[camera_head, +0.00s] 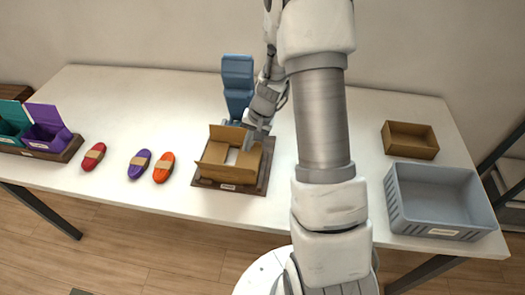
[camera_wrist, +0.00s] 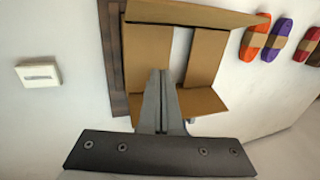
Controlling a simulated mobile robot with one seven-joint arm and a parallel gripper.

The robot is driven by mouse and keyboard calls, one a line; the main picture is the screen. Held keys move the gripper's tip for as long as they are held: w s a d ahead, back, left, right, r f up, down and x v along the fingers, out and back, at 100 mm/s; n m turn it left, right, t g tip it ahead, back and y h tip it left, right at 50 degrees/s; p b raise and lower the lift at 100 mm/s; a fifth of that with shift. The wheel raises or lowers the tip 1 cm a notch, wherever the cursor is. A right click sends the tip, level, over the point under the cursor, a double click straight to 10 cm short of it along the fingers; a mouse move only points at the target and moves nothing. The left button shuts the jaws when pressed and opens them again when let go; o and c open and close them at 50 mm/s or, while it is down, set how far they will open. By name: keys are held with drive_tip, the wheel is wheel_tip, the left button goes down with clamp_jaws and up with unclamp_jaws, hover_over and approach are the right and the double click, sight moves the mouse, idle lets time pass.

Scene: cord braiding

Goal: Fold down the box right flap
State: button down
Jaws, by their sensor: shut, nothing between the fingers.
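The brown cardboard box (camera_head: 230,177) sits on a dark brown board (camera_head: 262,181) in the middle of the table. In the head view its back flap (camera_head: 227,134) stands up, and a right-side flap (camera_head: 249,159) shows below my gripper. The wrist view shows the box (camera_wrist: 200,103) close up, with one flap (camera_wrist: 190,12) sticking out and two panels with a pale gap between them. My gripper (camera_head: 248,146) is at the box's back right corner. In the wrist view my gripper (camera_wrist: 160,74) is shut and empty, its fingertips over the box. I cannot tell if it touches a flap.
Red (camera_head: 94,156), purple (camera_head: 139,163) and orange (camera_head: 164,166) cord bundles lie left of the box. Teal and purple bins (camera_head: 45,132) stand at the far left. A small brown box (camera_head: 410,140) and a grey crate (camera_head: 433,205) stand at right. A blue object (camera_head: 238,85) is behind the box.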

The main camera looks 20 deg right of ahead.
drive_tip(key=shift+r+p, duration=1.55)
drive_tip(key=shift+r, duration=1.15)
drive_tip(key=s+a+r+n+t, duration=0.1)
drive_tip(key=s+a+r+n, duration=0.2)
drive_tip(key=r, duration=0.6)
drive_tip(key=s+a+r+n, duration=0.15)
drive_tip(key=s+r, duration=0.25)
drive_tip(key=r, duration=0.4)
drive_tip(key=s+a+r+n+t+h, duration=0.1)
drive_tip(key=s+r, duration=0.3)
drive_tip(key=s, duration=0.3)
drive_tip(key=s+a+r+n+t+h, duration=0.1)
drive_tip(key=s+r, duration=0.4)
drive_tip(key=s, duration=0.3)
drive_tip(key=shift+s+t+h, duration=0.3)
drive_tip(key=shift+h, duration=0.1)
drive_tip(key=shift+w, duration=0.1)
